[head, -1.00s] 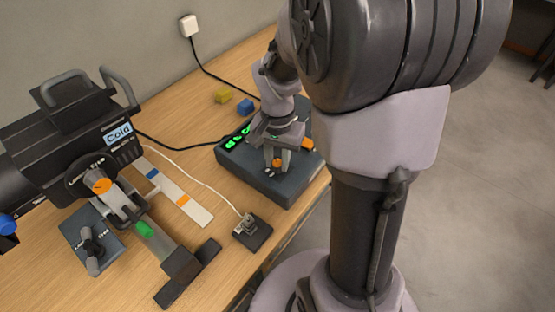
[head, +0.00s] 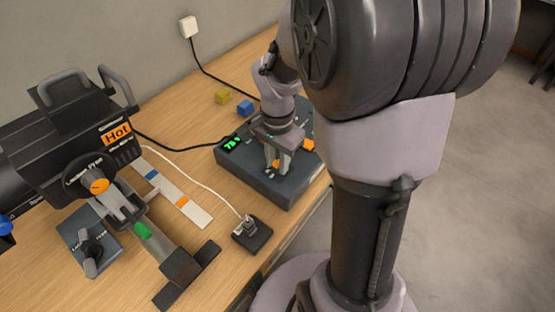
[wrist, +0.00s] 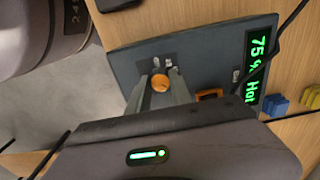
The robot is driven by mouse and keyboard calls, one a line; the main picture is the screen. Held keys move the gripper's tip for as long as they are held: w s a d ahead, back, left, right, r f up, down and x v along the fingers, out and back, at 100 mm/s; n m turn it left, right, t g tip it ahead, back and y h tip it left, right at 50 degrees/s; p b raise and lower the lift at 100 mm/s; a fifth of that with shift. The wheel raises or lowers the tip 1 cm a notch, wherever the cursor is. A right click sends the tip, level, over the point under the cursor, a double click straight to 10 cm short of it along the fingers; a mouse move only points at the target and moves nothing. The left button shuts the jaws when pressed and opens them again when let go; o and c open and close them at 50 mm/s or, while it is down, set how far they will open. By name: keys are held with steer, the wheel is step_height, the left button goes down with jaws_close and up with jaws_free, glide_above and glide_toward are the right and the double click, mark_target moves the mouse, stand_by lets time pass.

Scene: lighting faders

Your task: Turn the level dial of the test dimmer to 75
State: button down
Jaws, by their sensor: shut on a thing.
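The test dimmer (head: 292,185) is a dark grey box on the wooden table, right of centre in the head view and beyond my gripper in the wrist view (wrist: 130,55). The level dial (wrist: 160,83) is orange and round. My gripper (wrist: 159,86) is shut on the dial, one finger on each side of it. In the head view my gripper (head: 278,164) points down at the dimmer's top and hides part of it.
A black lamp (head: 70,130) with an orange "Hot" label stands at left. A small black plug box (head: 253,236), a yellow block (head: 222,97) and a blue block (head: 245,107) are on the table. An orange part (wrist: 209,94) is beside the dial.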

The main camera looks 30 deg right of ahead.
mark_target(277, 164)
steer(key=c, duration=1.2)
jaws_free()
steer(key=shift+o, duration=0.2)
steer(key=shift+r, duration=0.15)
step_height(277, 164, up, 17)
steer(key=p, duration=0.7)
steer(key=s+a+r+n+t+y+b, duration=0.1)
steer(key=s+a+n+t+y+b, duration=0.1)
steer(key=s+a+n+t, duration=0.3)
steer(key=s+a+n+b, duration=0.1)
steer(key=s+a+n, duration=0.3)
steer(key=a, duration=0.5)
steer(key=shift+s+a+n+t, duration=0.3)
steer(key=shift+s+t, duration=0.1)
steer(key=shift+s, duration=0.85)
